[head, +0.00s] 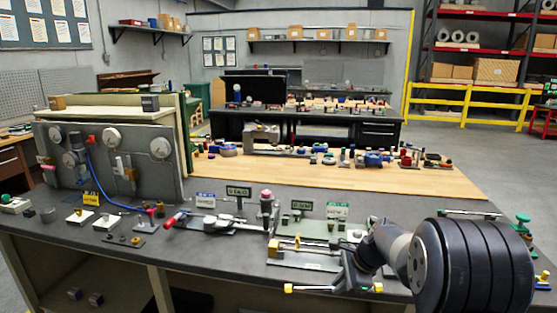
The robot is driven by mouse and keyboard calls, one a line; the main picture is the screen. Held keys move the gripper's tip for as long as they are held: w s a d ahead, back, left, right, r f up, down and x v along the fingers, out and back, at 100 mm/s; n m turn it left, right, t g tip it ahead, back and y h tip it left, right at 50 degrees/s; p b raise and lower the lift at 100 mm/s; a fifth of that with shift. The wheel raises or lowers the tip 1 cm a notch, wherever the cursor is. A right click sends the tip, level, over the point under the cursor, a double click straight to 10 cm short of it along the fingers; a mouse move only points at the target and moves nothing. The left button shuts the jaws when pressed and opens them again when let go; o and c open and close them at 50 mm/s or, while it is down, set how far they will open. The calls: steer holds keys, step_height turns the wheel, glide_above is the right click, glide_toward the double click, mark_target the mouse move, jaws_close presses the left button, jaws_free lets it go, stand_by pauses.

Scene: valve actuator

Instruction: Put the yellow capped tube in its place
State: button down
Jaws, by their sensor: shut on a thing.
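The yellow capped tube (310,289) is a thin pale tube with a yellow cap at its left end and a small yellow end at its right. It lies level, across my gripper (346,286). My gripper is shut on it near its middle, at the front edge of the grey bench. The fingers are small and dark, and partly hide the tube. Just behind is a fixture plate (302,261) with a horizontal brass-coloured part (297,244) on it. I cannot tell which spot belongs to the tube.
A pale green plate with small parts and a green sign (301,206) stands behind the fixture. A red-handled assembly (205,222) lies to its left. A gauge panel (115,155) stands at the left of the bench. My arm hides the bench's right part.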

steer(key=s+f+n+g+h, duration=0.1)
steer(key=s+f+n+g, duration=0.6)
steer(key=f+n, duration=0.8)
steer(key=shift+s+a+n, duration=0.35)
steer(key=shift+s+n, duration=0.65)
steer(key=shift+s, duration=0.15)
steer(key=shift+a, duration=0.1)
